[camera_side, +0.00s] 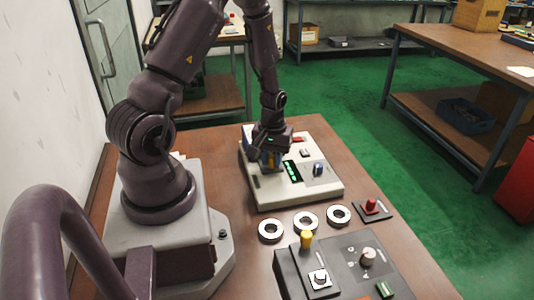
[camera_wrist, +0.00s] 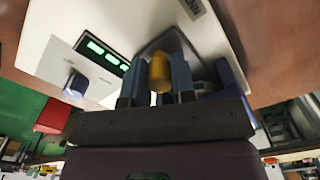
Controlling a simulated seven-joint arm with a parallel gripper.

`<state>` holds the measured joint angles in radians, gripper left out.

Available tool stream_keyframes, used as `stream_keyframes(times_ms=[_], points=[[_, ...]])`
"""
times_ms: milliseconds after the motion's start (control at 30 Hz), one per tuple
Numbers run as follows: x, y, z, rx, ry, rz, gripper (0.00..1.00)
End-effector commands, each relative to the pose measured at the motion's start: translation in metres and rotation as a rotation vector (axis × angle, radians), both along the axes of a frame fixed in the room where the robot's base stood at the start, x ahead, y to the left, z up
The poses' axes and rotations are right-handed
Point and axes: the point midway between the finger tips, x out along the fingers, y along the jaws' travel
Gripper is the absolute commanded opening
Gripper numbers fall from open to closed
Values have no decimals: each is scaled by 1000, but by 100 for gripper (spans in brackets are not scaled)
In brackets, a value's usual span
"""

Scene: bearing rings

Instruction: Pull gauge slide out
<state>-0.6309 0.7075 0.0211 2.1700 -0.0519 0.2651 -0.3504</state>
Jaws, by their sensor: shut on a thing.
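The white gauge unit (camera_side: 262,192) lies on the brown table, with a green-lit display (camera_side: 292,171) and a blue knob (camera_side: 318,170) on its top. In the wrist view, the unit (camera_wrist: 60,40) fills the upper left, with its display (camera_wrist: 103,52) lit. My gripper (camera_side: 267,162) is down at the left part of the unit. In the wrist view, its blue fingers (camera_wrist: 158,82) are on both sides of a yellow handle (camera_wrist: 160,72), shut on it. My gripper hides the handle and slide in the side view.
Three bearing rings (camera_side: 306,221) lie in a row in front of the unit. A red button box (camera_side: 372,206) is at their right. A dark control box (camera_side: 345,262) with a yellow knob (camera_side: 307,239) stands at the front. Bare table (camera_side: 225,135) shows behind the unit.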

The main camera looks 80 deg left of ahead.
Motion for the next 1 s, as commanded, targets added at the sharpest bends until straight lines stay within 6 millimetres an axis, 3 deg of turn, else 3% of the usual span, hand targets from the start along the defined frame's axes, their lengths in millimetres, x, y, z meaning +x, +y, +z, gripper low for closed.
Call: stream_keyframes(times_ms=[1000], points=[[1, -62, 1, 1, -3, -3, 7]])
